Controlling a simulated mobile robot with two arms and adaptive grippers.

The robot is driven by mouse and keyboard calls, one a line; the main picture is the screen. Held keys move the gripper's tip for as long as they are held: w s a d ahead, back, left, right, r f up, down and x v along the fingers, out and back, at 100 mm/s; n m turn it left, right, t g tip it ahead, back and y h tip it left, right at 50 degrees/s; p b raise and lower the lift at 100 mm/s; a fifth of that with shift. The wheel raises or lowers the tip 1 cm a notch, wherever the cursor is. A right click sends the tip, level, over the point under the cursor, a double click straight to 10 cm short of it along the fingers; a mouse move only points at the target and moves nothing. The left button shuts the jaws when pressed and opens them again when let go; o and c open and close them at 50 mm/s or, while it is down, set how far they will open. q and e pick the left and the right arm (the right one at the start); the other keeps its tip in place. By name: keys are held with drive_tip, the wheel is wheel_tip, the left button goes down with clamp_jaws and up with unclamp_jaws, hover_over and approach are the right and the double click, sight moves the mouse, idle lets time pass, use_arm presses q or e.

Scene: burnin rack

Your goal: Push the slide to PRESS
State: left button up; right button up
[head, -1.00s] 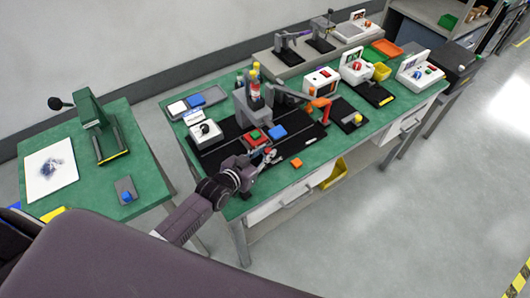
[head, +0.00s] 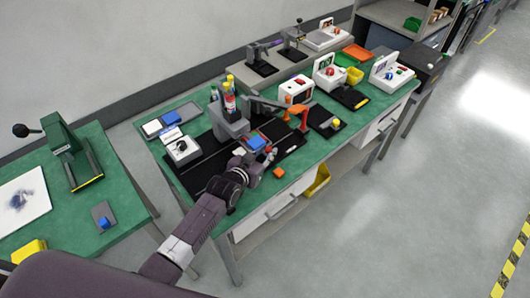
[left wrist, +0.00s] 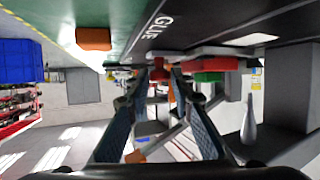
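The slide, a red carriage with a green part (left wrist: 208,72), shows in the left wrist view beside the dark track, near the GLUE lettering. In the head view only a little red shows (head: 240,151), close to a blue block (head: 257,142); my left wrist hides much of the rest. A red knob-like part (left wrist: 157,73) shows between my left fingertips. My left gripper (head: 268,155) is at the front edge of the black track (head: 200,165). Its fingers stand apart in the wrist view (left wrist: 160,80); I cannot tell whether they touch the knob. PRESS lettering is not readable.
An orange arm-like part (head: 300,113) is to the right. A small orange block (head: 278,172) lies near the green table's front edge. A white box with a dial (head: 183,148) stands at left.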

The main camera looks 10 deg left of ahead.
use_arm(q)
drive_tip(key=shift+o, duration=1.2)
drive_tip(key=shift+s, duration=0.1)
use_arm(e)
drive_tip(key=shift+d, duration=0.3)
use_arm(q)
drive_tip(key=v, duration=1.1)
drive_tip(key=shift+s+a+r, duration=0.15)
drive_tip(key=shift+s, duration=0.2)
use_arm(e)
drive_tip(key=shift+a, duration=0.2)
use_arm(q)
drive_tip(key=shift+o, duration=0.2)
drive_tip(key=shift+a, duration=0.1)
